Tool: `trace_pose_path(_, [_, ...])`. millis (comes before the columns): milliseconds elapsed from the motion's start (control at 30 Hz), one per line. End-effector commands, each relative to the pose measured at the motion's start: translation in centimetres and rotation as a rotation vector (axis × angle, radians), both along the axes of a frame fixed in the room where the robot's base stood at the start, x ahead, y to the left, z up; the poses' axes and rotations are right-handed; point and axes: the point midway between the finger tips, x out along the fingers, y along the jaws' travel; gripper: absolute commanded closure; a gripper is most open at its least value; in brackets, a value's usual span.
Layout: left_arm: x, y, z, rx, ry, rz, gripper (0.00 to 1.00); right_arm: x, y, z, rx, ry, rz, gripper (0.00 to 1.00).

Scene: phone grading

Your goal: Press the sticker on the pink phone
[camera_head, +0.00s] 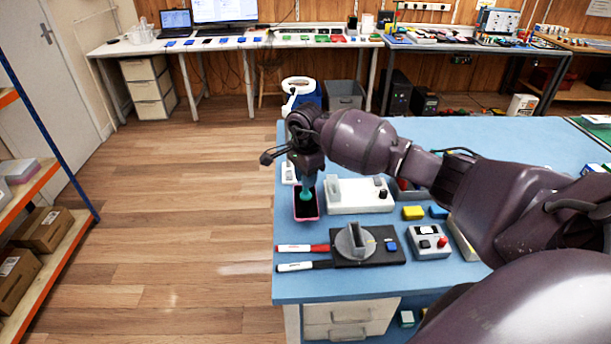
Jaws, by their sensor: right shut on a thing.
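The pink phone (306,216) lies near the left edge of the blue table (310,277), its dark face up and its pink rim showing. My right gripper (308,181) reaches in from the right and points down over the phone. It is shut on a small teal thing (306,194), whose lower end is at the phone's upper part. I cannot tell whether it touches the phone. No sticker can be made out on the phone; the gripper and the teal thing cover part of it. My left gripper is not in view.
A white box-like device (350,197) stands just right of the phone. In front lie a red pen (303,248), a black pen (304,266) and a black base with a grey dispenser (355,241). A yellow block (413,213) and a button box (429,242) are further right.

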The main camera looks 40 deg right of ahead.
Motion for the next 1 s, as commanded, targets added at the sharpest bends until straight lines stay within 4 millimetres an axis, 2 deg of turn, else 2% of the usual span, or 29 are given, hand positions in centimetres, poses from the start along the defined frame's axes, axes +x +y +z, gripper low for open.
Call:
trace_pose_path(433, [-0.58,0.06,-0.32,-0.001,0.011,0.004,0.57,0.01,0.00,-0.06,0.000,0.000,0.000,0.95])
trace_pose_path(1000, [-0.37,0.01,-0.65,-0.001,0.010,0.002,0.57,0.02,0.01,-0.60,0.000,-0.001,0.001,0.95])
